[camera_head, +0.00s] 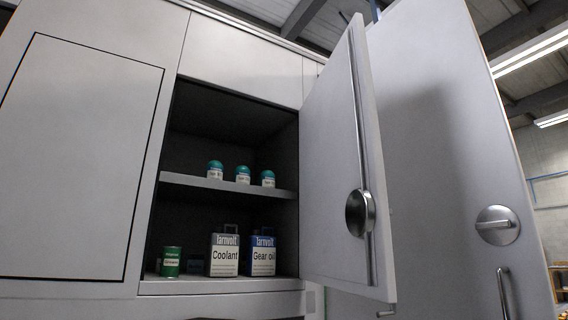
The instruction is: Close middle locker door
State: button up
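The middle locker door (330,165) stands open, swung out to the right of its locker opening. A round metal knob (360,213) sits on a vertical metal strip low on the door. The open locker (234,192) shows a dark interior with one shelf. My gripper is not in view, so its state and its place relative to the door cannot be seen.
Inside the locker are several teal-capped bottles (243,175) on the shelf, and below them a green can (171,262), a Coolant canister (224,254) and a Gear oil canister (262,255). A large grey panel (450,150) with a round knob (497,225) and a bar handle (504,293) stands at right. A closed panel (80,160) is at left.

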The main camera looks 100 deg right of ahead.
aim_at(346, 243)
jog(key=k, duration=1.6)
jog(key=z, duration=0.75)
jog(key=k, duration=1.65)
jog(key=z, duration=1.45)
